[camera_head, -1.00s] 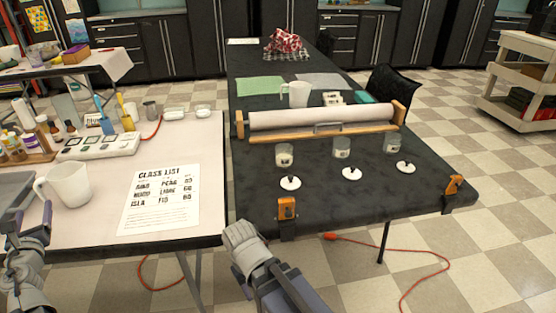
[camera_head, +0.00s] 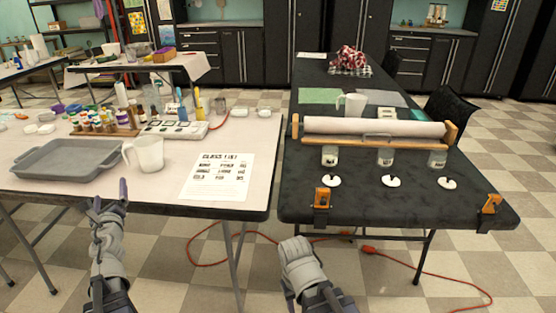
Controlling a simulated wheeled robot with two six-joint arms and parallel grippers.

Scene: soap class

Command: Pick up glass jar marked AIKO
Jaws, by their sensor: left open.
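Three small glass jars with pale contents and dark labels stand in a row on the black table: a left jar (camera_head: 329,157), a middle jar (camera_head: 385,158) and a right jar (camera_head: 437,160). Their labels are too small to read, so I cannot tell which is marked AIKO. A white lid with a dark knob lies in front of each. My left gripper (camera_head: 109,193) is open and empty before the front edge of the pale table, well left of the jars. My right arm shows at the bottom centre, but its gripper fingers do not show.
A paper roll (camera_head: 375,127) on a wooden holder lies behind the jars. Orange clamps (camera_head: 322,198) grip the table's front edge. The pale table (camera_head: 215,150) holds a class list (camera_head: 218,176), a white pitcher (camera_head: 147,153) and a grey tray (camera_head: 66,159). A red cord (camera_head: 430,284) lies on the floor.

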